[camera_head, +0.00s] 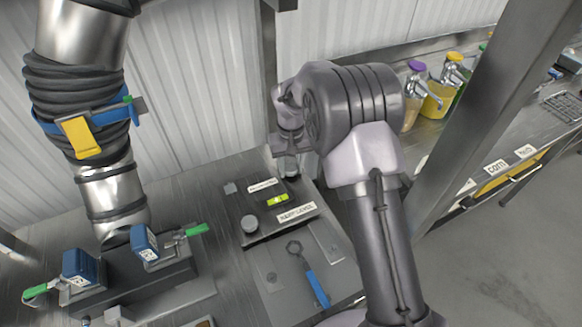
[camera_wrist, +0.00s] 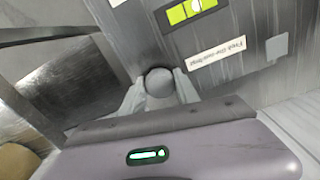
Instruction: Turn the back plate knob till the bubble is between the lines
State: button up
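The back plate knob (camera_wrist: 158,82) is a round grey knob, seen from above in the wrist view. My gripper (camera_wrist: 158,88) has a finger on each side of it, and both fingers appear to touch it. In the head view my gripper (camera_head: 289,170) points down at the back of the dark level plate and hides this knob. The green level vial (camera_head: 277,200) lies in front of it. The vial (camera_wrist: 190,10) at the wrist view's top edge shows a pale bubble near dark lines. I cannot tell whether the bubble is between them.
A second grey knob (camera_head: 250,223) stands at the plate's front left. A label reading ramp level (camera_head: 297,212) is beside the vial. A blue-handled wrench (camera_head: 316,288) lies in front. Blue clamps with green handles (camera_head: 145,243) stand left. A dark post (camera_head: 490,110) rises right.

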grip_shut()
jog(key=shift+m, duration=0.4)
jog(key=m, duration=0.4)
jog(key=shift+m, duration=0.4)
jog(key=m+b, duration=0.1)
jog(key=m, duration=0.5)
jog(key=shift+m, duration=0.3)
jog(key=o, duration=1.1)
grip_release()
jog(key=shift+r, duration=0.1)
